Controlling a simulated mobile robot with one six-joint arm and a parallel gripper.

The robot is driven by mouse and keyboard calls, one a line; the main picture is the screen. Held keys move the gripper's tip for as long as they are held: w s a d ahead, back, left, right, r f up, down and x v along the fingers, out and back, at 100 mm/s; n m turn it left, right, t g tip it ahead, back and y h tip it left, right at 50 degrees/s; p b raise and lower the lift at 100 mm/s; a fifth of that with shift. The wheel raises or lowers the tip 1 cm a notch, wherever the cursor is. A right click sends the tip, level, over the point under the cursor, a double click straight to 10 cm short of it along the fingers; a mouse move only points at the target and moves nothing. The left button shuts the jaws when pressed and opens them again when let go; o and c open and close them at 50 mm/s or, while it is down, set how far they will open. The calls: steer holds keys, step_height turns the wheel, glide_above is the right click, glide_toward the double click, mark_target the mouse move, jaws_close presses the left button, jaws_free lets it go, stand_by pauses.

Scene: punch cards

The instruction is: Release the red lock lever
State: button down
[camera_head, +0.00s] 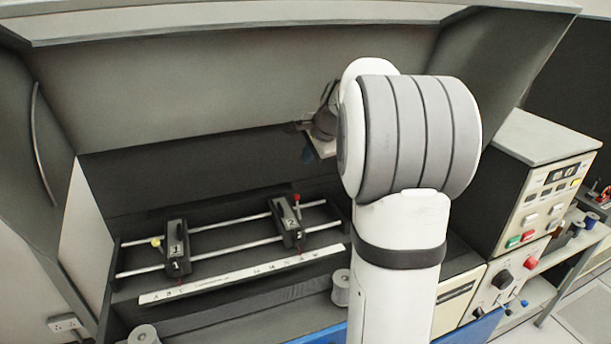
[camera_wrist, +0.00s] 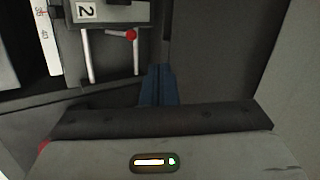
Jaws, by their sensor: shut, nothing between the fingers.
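The red lock lever (camera_head: 296,198) has a small round red knob and stands at the back of the black carriage marked 2 (camera_head: 288,222). In the wrist view the red knob (camera_wrist: 131,35) sits beside a rail, below carriage 2 (camera_wrist: 105,10) in the picture. My gripper's blue fingers (camera_wrist: 158,72) are shut and empty, below and slightly right of the knob in the picture, and appear apart from it. In the head view my arm hides most of my gripper; a small blue tip (camera_head: 308,153) shows above and behind the lever.
Carriage 1 (camera_head: 175,248), with a yellow knob (camera_head: 156,241), sits left on the same two rails (camera_head: 235,228). A white scale strip (camera_head: 230,276) runs in front. A dark recess and grey hood surround the rails. A control box (camera_head: 545,190) stands at right.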

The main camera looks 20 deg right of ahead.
steer(key=shift+w+d+r, duration=0.1)
steer(key=shift+r, duration=0.6)
steer(key=shift+w+d+r, duration=0.15)
steer(key=shift+r, duration=0.55)
steer(key=shift+w+d+r, duration=0.1)
steer(key=shift+r, duration=0.6)
